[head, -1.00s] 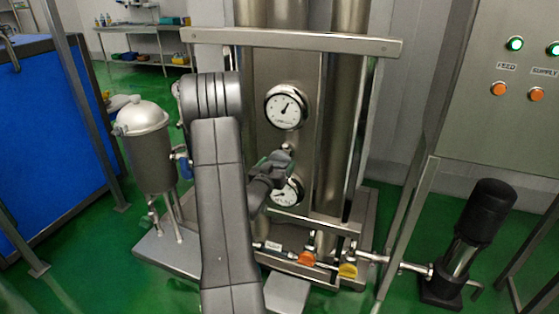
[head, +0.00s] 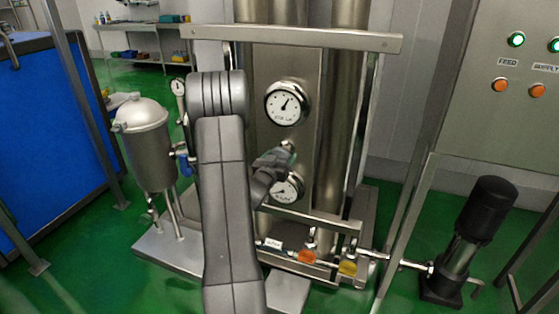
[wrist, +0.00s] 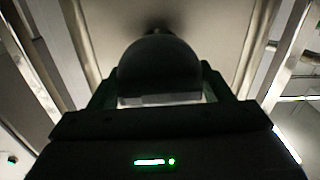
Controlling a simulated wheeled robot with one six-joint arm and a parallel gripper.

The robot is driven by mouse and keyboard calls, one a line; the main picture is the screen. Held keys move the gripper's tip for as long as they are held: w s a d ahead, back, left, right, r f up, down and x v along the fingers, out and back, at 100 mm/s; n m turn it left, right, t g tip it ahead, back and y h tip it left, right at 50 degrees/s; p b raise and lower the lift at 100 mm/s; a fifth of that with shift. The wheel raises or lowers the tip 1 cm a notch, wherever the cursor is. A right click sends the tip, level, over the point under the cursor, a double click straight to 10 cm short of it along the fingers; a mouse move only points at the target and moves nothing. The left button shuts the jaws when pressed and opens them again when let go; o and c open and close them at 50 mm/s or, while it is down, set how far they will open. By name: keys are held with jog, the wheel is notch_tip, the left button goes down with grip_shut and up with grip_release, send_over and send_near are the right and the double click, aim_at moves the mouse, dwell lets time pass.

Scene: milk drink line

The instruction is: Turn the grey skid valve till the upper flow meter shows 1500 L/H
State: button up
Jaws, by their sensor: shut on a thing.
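The grey skid valve (head: 288,146) sits on the steel panel between two round dials, mostly hidden by my gripper in the head view. In the wrist view its dark rounded knob (wrist: 158,68) lies between the two fingers. My gripper (head: 282,155) is shut on this knob; its body also shows in the wrist view (wrist: 160,100). The upper flow meter (head: 286,103) is in clear view above, its needle pointing up and slightly right; its numbers are too small to read. The lower dial (head: 287,190) is partly covered by my gripper.
A steel tank (head: 147,145) stands left of my arm. Orange (head: 306,257) and yellow (head: 348,267) valves sit low on the skid. A black pump (head: 485,215) and a button panel (head: 515,70) are at right. A steel bar (head: 300,39) crosses above the dials.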

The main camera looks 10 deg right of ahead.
jog(key=m+b, duration=0.1)
jog(key=b, duration=0.1)
jog(key=shift+f+m+b, duration=0.2)
jog(key=shift+m+b, duration=0.15)
jog(key=shift+m, duration=0.05)
jog(key=shift+r+m, duration=0.15)
jog(key=shift+m, duration=0.25)
jog(key=o, duration=0.7)
jog(key=shift+o, duration=0.2)
jog(key=v, duration=1.4)
jog(key=shift+b, duration=0.4)
jog(key=shift+d, duration=0.1)
